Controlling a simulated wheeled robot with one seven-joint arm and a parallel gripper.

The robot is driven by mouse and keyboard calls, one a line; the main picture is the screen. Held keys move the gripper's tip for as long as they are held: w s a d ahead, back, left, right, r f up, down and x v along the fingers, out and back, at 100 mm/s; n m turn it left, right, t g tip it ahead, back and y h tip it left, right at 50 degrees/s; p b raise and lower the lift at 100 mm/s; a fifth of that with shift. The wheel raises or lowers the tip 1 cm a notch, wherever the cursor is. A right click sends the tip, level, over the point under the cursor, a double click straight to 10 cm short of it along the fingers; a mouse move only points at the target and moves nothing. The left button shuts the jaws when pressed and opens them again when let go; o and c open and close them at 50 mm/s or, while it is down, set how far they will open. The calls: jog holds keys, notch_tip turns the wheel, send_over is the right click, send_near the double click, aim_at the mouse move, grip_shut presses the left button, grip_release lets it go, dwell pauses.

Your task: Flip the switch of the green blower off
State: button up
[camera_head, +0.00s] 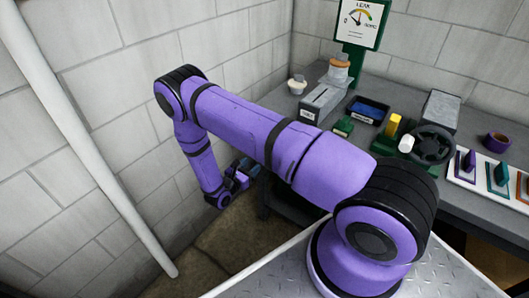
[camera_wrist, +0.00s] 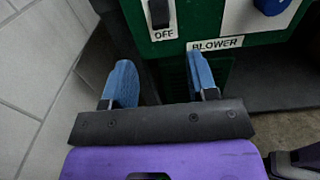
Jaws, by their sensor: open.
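The green blower (camera_wrist: 230,68) fills the upper part of the wrist view, with a white BLOWER label (camera_wrist: 215,44) on its front. Its black switch (camera_wrist: 158,13) sits on a white plate at the top edge of the wrist view, with OFF printed below it; its upper part is cut off, so I cannot tell its position. My gripper (camera_wrist: 160,73) is open and empty, its blue fingers apart, below the switch in the picture. In the head view my gripper (camera_head: 242,174) is low by the bench's left end. I cannot make out the blower there.
A blue knob (camera_wrist: 271,6) is right of the switch. A block wall (camera_wrist: 35,75) is close on the left. The grey bench (camera_head: 385,92) holds a gauge sign (camera_head: 361,22), a black handwheel (camera_head: 432,145) and several small items. A white pipe (camera_head: 85,135) runs along the wall.

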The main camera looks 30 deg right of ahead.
jog(key=x, duration=1)
jog(key=shift+w+d, duration=0.15)
jog(key=shift+d, duration=0.2)
jog(key=shift+c, duration=0.4)
jog(key=c, duration=0.8)
jog(key=shift+f+t+h, duration=0.3)
jog(key=shift+h, duration=0.4)
jog(key=shift+c, duration=0.2)
jog(key=o, duration=0.9)
